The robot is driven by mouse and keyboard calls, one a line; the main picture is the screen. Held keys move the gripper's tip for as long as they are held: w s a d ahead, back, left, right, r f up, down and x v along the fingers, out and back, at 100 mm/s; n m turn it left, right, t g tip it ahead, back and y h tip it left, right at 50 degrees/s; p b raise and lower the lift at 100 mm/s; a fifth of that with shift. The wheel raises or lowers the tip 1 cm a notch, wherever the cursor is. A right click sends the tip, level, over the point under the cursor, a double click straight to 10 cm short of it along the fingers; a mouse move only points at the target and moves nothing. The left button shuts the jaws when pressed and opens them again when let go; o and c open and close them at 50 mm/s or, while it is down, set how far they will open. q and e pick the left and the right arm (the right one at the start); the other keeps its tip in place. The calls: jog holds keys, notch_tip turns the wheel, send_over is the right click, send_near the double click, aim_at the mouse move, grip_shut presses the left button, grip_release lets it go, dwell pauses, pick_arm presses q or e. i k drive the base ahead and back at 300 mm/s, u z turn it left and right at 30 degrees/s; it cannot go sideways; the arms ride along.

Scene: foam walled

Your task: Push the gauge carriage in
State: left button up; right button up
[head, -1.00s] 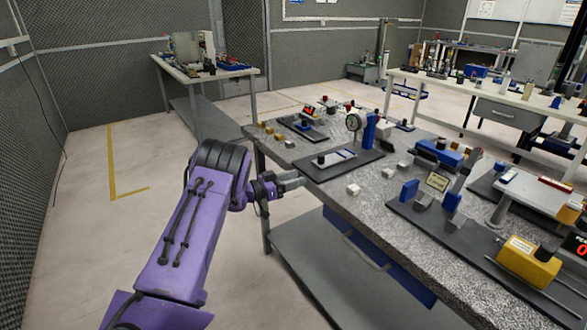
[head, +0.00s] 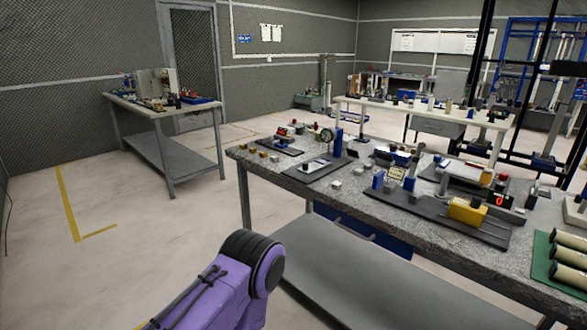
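Two fixtures on the grey speckled bench (head: 275,168) could be the gauge fixture; I cannot tell which carries the carriage. One is a dark plate (head: 330,172) with a round dial gauge (head: 326,135) by a blue post (head: 338,143) and a small light block with a dark top. The other is a long dark plate (head: 430,207) with a yellow block (head: 466,211) with a dark knob, beside a red digital display (head: 499,200). Both stand clear of my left arm, which shows at the bottom as a purple link. Neither gripper is in view.
Small yellow and white blocks lie near the bench's left end. A green mat (head: 545,262) with light rollers is at the right edge. A blue drawer (head: 362,232) is under the bench top. A second table (head: 150,108) stands back left, with open floor between.

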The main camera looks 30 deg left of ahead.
aim_at(306, 168)
jog(key=u, duration=1.75)
jog(key=i, duration=1.05)
jog(key=z, duration=1.45)
